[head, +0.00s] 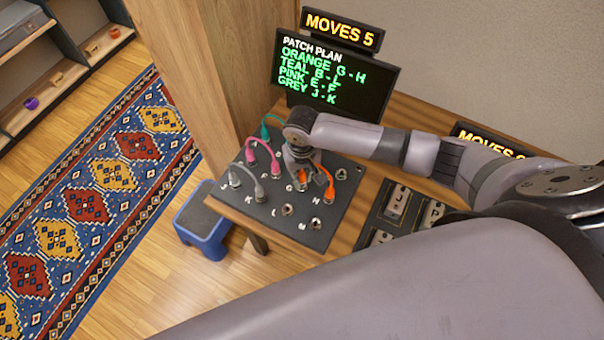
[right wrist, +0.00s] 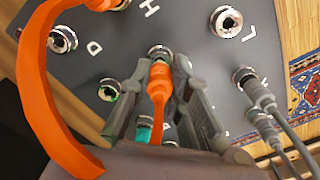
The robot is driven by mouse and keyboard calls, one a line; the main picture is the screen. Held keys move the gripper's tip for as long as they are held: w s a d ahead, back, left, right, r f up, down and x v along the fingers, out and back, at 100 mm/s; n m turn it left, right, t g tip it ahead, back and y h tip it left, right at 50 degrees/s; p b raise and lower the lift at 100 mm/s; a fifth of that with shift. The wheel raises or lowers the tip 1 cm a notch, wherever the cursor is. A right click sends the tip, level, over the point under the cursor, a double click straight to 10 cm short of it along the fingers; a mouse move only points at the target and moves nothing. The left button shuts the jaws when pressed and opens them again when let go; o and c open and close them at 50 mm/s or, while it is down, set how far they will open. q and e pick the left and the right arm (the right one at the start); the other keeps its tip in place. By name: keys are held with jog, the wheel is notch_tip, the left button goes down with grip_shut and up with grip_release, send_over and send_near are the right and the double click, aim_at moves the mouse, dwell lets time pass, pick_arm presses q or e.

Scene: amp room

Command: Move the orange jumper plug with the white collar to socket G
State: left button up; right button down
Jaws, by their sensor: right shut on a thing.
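My right gripper (head: 303,160) is over the middle of the dark patch panel (head: 318,232). In the right wrist view its fingers (right wrist: 160,78) are shut around an orange jumper plug (right wrist: 158,82). The plug's tip is at a metal socket (right wrist: 160,51); I cannot tell how far in it sits. In the head view this spot is by a partly hidden letter that looks like G. The orange cable (head: 327,178) arcs to its other plug (head: 329,195) by H. A white collar is not clear on the held plug. My left gripper is not in view.
Pink (head: 262,144), teal (head: 267,127) and grey (head: 240,167) jumpers stand in the panel close by. Empty sockets (head: 287,209) lie along its near side. A screen (head: 332,82) behind lists "ORANGE G-H". A lettered tray (head: 400,212) lies right of the panel.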

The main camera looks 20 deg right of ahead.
jog(key=shift+f+b, duration=0.3)
jog(key=shift+f, duration=0.35)
jog(key=c, duration=1.4)
grip_release()
jog(key=shift+r, duration=0.1)
notch_tip(320, 180, up, 12)
jog(key=shift+f, duration=0.1)
